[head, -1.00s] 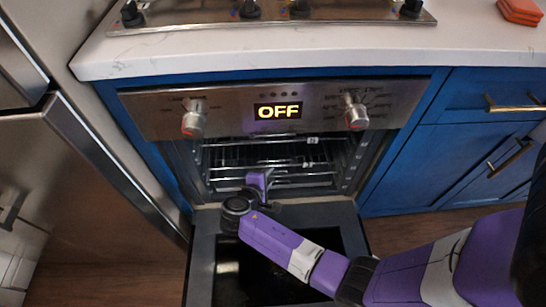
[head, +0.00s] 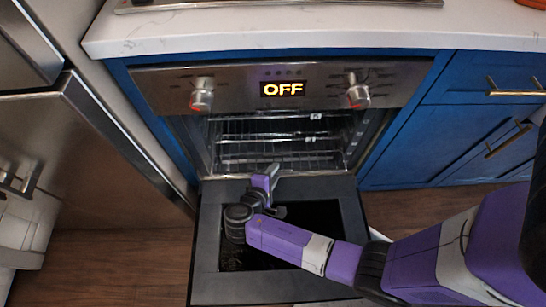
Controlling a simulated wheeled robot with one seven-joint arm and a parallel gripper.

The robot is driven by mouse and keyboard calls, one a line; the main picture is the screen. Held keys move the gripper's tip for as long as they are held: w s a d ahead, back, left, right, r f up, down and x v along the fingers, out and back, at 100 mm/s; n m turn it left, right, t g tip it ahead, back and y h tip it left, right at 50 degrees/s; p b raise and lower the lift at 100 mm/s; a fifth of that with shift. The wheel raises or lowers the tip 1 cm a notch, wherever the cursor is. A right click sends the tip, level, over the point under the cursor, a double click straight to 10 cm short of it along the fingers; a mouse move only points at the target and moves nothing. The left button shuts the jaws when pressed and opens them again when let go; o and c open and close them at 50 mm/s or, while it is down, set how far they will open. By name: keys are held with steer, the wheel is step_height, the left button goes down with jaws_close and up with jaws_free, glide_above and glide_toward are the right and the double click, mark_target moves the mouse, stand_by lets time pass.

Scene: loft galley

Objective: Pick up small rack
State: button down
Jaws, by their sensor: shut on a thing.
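The small rack appears to be the lower wire rack (head: 312,161), low in the open oven, with its front edge near the oven mouth. My gripper (head: 272,175) is in front of the oven mouth, above the lowered door, at the front edge of this rack. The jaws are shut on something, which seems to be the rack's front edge. The contact itself is too small to see clearly, and my wrist hides part of the area below.
The oven door (head: 207,245) lies open below my arm. Another wire rack (head: 262,124) is higher inside the oven. A steel appliance (head: 70,150) stands at left, blue cabinets (head: 445,145) at right, and a white counter (head: 300,25) above.

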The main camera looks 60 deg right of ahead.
steer(key=s+a, duration=0.4)
steer(key=a, duration=0.2)
steer(key=s+a, duration=0.5)
steer(key=a, duration=0.1)
steer(key=s+a+p, duration=0.1)
steer(key=s+a, duration=0.4)
steer(key=shift+a, duration=0.4)
steer(key=shift+w+r, duration=0.1)
